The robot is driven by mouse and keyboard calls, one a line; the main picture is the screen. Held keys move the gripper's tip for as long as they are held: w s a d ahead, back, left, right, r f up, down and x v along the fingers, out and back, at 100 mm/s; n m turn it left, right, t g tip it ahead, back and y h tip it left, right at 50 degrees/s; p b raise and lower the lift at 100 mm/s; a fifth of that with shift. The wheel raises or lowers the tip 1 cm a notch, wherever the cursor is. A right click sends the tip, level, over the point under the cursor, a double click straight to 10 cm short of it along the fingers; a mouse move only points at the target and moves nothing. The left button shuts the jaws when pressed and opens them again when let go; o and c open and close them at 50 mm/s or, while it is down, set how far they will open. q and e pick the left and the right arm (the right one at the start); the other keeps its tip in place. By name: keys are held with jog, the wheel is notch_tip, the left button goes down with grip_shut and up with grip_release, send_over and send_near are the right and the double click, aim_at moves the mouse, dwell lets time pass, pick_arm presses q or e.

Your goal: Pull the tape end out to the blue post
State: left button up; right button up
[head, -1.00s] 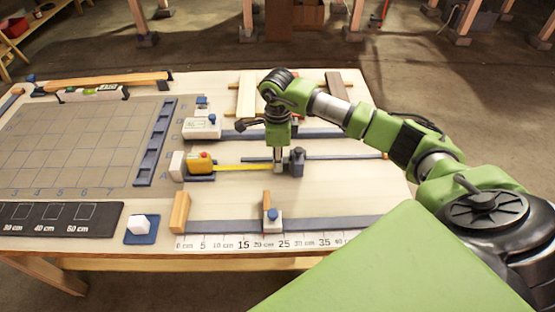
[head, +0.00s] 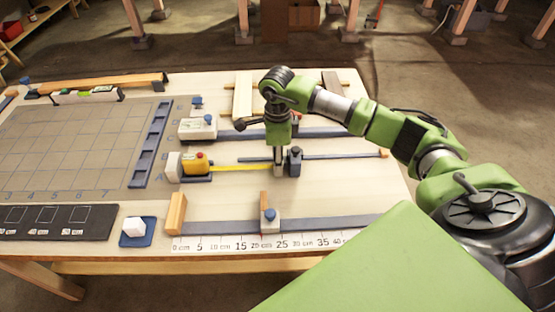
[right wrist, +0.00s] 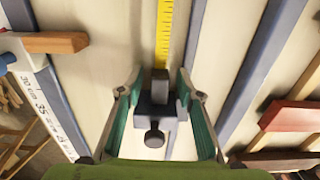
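The yellow tape measure case (head: 196,164) sits on the table, with its yellow tape (head: 240,168) drawn out straight to the right. In the right wrist view the tape (right wrist: 165,35) runs down to a grey end piece (right wrist: 160,76), right beside the dark blue-grey post (right wrist: 154,118) with a round knob; whether they touch I cannot tell. The post (head: 295,162) stands just right of my right gripper (head: 278,173) in the head view. My right gripper's fingers (right wrist: 159,76) are apart, one on each side of the end piece, with gaps visible. My left gripper is out of view.
A slotted rail with a sliding stop (head: 270,218) and a printed centimetre scale (head: 260,243) lie in front. A white block device (head: 197,128) and another rail lie behind. A grey grid mat (head: 65,150) covers the left. The table's front right is fairly clear.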

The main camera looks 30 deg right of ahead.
notch_tip(320, 180, up, 12)
dwell(0.5)
jog(key=shift+f, duration=0.1)
dwell(0.4)
